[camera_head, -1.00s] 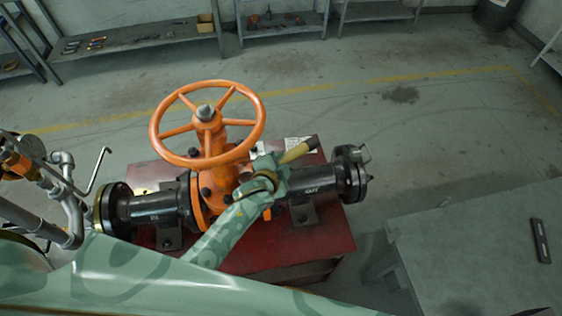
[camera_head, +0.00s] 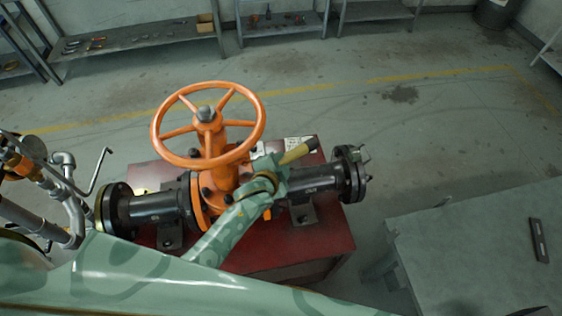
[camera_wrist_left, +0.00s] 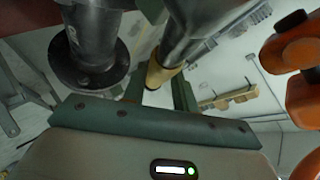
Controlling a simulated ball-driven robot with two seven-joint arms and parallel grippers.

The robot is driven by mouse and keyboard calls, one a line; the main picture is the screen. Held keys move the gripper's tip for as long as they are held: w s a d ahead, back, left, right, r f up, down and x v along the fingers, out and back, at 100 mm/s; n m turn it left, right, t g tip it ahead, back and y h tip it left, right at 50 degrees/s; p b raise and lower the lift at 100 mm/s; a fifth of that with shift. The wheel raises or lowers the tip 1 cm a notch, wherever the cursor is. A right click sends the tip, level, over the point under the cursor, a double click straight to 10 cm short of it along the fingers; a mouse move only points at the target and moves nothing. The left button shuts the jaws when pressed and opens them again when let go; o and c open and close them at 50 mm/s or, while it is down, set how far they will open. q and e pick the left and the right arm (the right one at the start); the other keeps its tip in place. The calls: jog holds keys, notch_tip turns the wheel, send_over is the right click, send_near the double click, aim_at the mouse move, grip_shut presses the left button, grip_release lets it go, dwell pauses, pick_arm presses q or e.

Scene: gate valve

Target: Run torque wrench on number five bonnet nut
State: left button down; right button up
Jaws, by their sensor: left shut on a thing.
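The orange gate valve (camera_head: 222,178) stands upright on a dark red stand (camera_head: 290,262), with its orange handwheel (camera_head: 158,135) on top. Dark bonnet nuts (camera_head: 207,193) show around its orange flange; I cannot tell which is number five. My left gripper (camera_head: 272,179) is beside the valve body on the right, shut on the torque wrench. The wrench's tan handle (camera_head: 298,152) sticks out up and right. In the left wrist view, the shiny wrench shaft (camera_wrist_left: 193,30) and its brass-coloured band (camera_wrist_left: 163,72) are near the fingers. The wrench head's contact with a nut is hidden.
Black flanged pipes (camera_head: 150,208) extend from both sides of the valve. Grey piping (camera_head: 72,205) stands close at the left. A grey table (camera_head: 460,240) with a dark slotted bar (camera_head: 539,240) is at the right. Open floor lies behind the valve; shelves (camera_head: 135,38) line the back.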

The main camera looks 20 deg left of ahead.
pick_arm(q)
jog(key=shift+w+r+p, duration=0.15)
jog(key=shift+r+p, duration=0.15)
dwell(0.7)
jog(key=shift+r, duration=0.1)
notch_tip(320, 180, up, 4)
jog(key=p, duration=0.4)
jog(key=shift+r+p, duration=0.1)
jog(key=shift+p, duration=0.2)
